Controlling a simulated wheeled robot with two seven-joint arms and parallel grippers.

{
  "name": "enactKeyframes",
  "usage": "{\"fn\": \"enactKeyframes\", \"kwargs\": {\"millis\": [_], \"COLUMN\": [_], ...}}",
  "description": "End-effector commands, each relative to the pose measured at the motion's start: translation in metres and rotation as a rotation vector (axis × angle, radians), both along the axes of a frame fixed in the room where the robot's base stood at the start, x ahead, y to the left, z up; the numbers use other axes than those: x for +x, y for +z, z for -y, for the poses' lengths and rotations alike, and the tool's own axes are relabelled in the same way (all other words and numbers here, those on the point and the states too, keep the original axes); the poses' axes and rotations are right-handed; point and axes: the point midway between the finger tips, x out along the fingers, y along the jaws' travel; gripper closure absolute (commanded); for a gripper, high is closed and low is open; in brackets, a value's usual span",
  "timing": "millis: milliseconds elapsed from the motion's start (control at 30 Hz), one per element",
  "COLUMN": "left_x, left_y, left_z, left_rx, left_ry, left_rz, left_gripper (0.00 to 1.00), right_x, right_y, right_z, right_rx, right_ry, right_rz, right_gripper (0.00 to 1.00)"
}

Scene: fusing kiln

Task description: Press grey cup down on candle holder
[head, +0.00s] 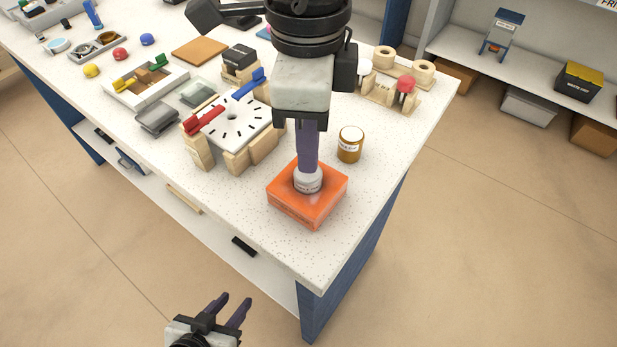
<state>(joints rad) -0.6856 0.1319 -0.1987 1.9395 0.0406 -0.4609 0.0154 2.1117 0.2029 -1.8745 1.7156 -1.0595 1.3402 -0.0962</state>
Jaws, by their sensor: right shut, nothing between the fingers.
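The candle holder (290,206) is an orange square block near the front corner of the white table. The small light-grey cup (308,184) sits upright at the middle of its top; how deep it sits in the block cannot be told. My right gripper (308,170) points straight down over the cup, its purple fingers shut together. Its fingertips are at the cup's top and appear to touch it, hiding part of the rim. My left gripper (234,299) is open and empty, low in front of the table, away from the block.
An amber jar (350,144) stands just right of the block. A white clock face (233,118) on wooden blocks is to the left. A wooden rack (388,97) with rolls is at the back right. The table's front edge is close to the block.

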Motion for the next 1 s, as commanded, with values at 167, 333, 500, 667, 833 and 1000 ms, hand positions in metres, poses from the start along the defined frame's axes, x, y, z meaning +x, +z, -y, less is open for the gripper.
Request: {"fn": "enactKeyframes", "kwargs": {"millis": [167, 333, 500, 667, 833, 1000], "left_x": [0.0, 0.0, 0.0, 0.0, 0.0, 0.0], "left_y": [0.0, -0.001, -0.003, -0.005, -0.007, -0.01], "left_z": [0.001, 0.001, 0.001, 0.001, 0.001, 0.001], "left_rx": [-0.001, -0.001, -0.002, -0.002, -0.001, -0.001], "left_ry": [-0.001, -0.001, -0.002, -0.002, -0.001, -0.001], "left_rz": [0.0, 0.0, 0.0, 0.0, 0.0, 0.0], "left_gripper": [0.67, 0.67, 0.67, 0.67, 0.67, 0.67], "right_x": [0.0, 0.0, 0.0, 0.0, 0.0, 0.0], "right_y": [0.0, -0.001, -0.004, -0.006, -0.009, -0.011], "right_z": [0.0, 0.0, 0.0, 0.0, 0.0, 0.0], "right_rx": [0.0, 0.0, 0.0, 0.0, 0.0, 0.0], "right_ry": [0.0, 0.0, 0.0, 0.0, 0.0, 0.0], "right_rz": [0.0, 0.0, 0.0, 0.0, 0.0, 0.0], "right_gripper": [1.0, 1.0, 1.0, 1.0, 1.0, 1.0]}}
